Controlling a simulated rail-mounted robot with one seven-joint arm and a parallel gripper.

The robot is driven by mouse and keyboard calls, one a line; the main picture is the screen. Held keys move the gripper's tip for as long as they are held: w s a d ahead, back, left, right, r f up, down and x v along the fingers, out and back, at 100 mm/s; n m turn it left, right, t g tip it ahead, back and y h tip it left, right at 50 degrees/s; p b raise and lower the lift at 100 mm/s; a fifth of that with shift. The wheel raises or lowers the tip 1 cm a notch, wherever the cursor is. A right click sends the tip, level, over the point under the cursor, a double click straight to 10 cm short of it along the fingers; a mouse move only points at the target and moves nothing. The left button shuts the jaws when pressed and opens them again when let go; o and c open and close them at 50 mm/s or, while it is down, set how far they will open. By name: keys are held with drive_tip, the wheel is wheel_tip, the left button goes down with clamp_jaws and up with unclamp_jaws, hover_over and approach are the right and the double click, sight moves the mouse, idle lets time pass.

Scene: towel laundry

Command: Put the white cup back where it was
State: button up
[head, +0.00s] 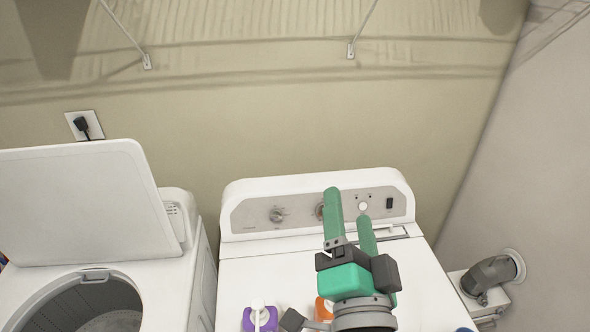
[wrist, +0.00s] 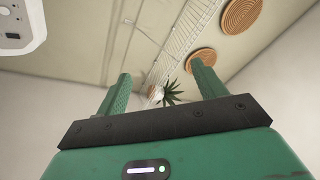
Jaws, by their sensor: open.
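I cannot make out the white cup for certain in either view. A small pale shape (wrist: 155,95) beside a spiky green plant (wrist: 172,91) shows between the fingers in the wrist view, too small to identify. My gripper (head: 348,205) is open, with nothing between its green fingers. It points upward above the top of the white dryer (head: 425,285), in front of the control panel. In the wrist view my gripper (wrist: 161,70) faces a wire shelf (wrist: 195,55) high up near the ceiling.
A purple container (head: 268,319) and an orange one (head: 324,309) stand on the dryer near my gripper. The washer (head: 170,312) at left has its lid (head: 80,205) raised. A vent pipe (head: 492,275) is at right. Round woven pieces (wrist: 243,14) show near the shelf.

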drive_tip(key=s+a+r+n+t, duration=0.1)
drive_tip(key=s+a+r+n, duration=0.2)
drive_tip(key=r+n, duration=0.1)
drive_tip(key=s+a+r+n+t+y, duration=0.1)
drive_tip(key=s+a+r+n, duration=0.2)
drive_tip(key=r, duration=0.4)
drive_tip(key=s+a+r+n+t, duration=0.2)
drive_tip(key=s+a+r+n, duration=0.2)
drive_tip(key=r, duration=0.2)
drive_tip(key=shift+s+n, duration=0.15)
drive_tip(key=shift+n, duration=0.15)
drive_tip(key=shift+a, duration=0.1)
wheel_tip(320, 180, up, 15)
drive_tip(key=p, duration=1.5)
drive_tip(key=shift+y, duration=0.4)
